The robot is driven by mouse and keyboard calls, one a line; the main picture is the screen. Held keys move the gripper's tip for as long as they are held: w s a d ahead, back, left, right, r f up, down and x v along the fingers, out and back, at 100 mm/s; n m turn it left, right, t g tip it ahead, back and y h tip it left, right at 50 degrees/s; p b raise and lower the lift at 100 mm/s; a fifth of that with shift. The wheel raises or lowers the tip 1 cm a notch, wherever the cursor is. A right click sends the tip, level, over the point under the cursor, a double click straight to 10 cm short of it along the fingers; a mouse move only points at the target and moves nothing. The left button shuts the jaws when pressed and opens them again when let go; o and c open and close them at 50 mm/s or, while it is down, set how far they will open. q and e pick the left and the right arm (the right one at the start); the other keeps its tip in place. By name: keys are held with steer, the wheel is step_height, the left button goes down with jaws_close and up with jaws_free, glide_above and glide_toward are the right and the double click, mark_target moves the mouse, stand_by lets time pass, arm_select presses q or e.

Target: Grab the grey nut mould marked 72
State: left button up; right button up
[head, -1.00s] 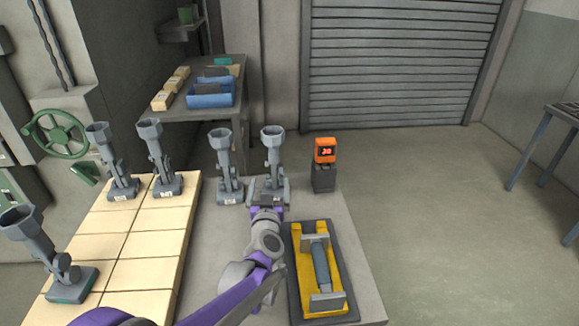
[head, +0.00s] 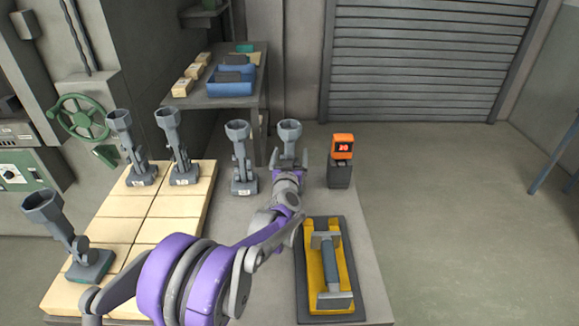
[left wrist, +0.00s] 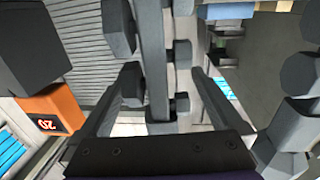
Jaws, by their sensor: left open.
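A grey nut mould (head: 290,132) with a cup-shaped top stands at the back of the grey table. Its base and any label are hidden behind my left arm. My left gripper (head: 289,163) is open, with one finger on each side of this mould's stem. In the left wrist view the stem (left wrist: 153,55) rises between the two spread fingers (left wrist: 155,105); I cannot tell whether either touches it. Similar grey moulds stand to the left, one beside it (head: 240,158) and others on the tiles (head: 177,148). Their label numbers are too small to read. My right gripper is not in view.
An orange display (head: 342,147) on a dark block stands just right of the gripper. A yellow cradle (head: 313,275) holding a grey handled piece lies nearer on the table. Pale tiles (head: 130,235) carry several moulds. A shelf table with blue bins (head: 230,88) is behind.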

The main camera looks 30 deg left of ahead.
arm_select(q)
steer(key=shift+w+a, duration=0.1)
steer(key=shift+w, duration=0.25)
steer(key=shift+s, duration=0.1)
steer(key=shift+c, duration=0.4)
jaws_close()
